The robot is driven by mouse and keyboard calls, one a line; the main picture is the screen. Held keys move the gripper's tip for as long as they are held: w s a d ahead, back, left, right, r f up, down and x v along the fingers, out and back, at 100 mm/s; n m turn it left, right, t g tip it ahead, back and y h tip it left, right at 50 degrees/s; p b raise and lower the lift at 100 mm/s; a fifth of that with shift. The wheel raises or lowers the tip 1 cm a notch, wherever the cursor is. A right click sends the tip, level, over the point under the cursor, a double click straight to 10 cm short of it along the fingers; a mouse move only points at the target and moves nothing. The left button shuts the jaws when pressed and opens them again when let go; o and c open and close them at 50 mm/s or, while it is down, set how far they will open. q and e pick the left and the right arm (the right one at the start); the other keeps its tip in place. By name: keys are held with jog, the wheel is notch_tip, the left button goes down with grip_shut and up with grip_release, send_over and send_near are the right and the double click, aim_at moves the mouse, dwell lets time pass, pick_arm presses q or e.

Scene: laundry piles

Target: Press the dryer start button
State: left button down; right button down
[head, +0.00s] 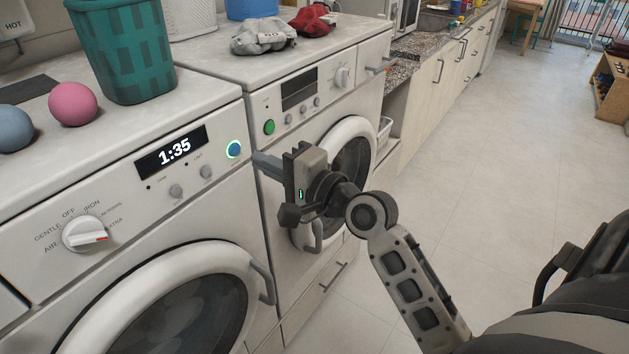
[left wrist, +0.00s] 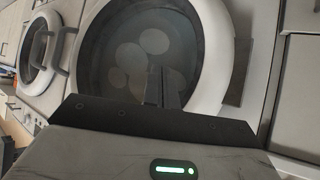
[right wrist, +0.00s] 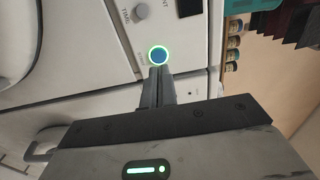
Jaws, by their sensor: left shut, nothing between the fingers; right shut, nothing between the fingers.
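The near machine, a white dryer (head: 105,200), has a lit display (head: 171,151) reading 1:35. Its round start button (head: 234,149) is blue with a glowing green ring, right of the display. The button also shows in the right wrist view (right wrist: 158,55), just beyond the fingertips. My right gripper (head: 256,160) is shut and empty, its tips close to the button, slightly right of and below it in the head view. I cannot tell whether they touch. My left gripper (left wrist: 162,90) is shut and empty in front of a round glass door (left wrist: 150,50); it is outside the head view.
A second white machine (head: 290,230) with a green button (head: 269,127) stands beside the dryer. A teal basket (head: 122,50), a pink ball (head: 73,103) and a blue-grey ball (head: 14,128) sit on top. Open floor (head: 500,200) is at right.

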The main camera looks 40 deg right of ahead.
jog(key=b+v, duration=0.1)
jog(key=v, duration=0.8)
jog(key=shift+f+b, duration=0.15)
jog(key=shift+b, duration=0.25)
notch_tip(320, 180, down, 15)
jog(key=s+a+n+g+h, duration=0.1)
jog(key=a+n+g+h, duration=0.15)
jog(key=n, duration=0.35)
jog(key=s+a+f+n+g, duration=0.2)
jog(key=s+a+f+n, duration=0.2)
jog(key=f, duration=0.3)
jog(key=s+a+f+n+g, duration=0.2)
jog(key=s+a+f+n, duration=0.1)
jog(key=f+n, duration=0.3)
jog(key=shift+s+a+f+n, duration=0.4)
jog(key=shift+s+f, duration=0.2)
jog(key=shift+s, duration=0.3)
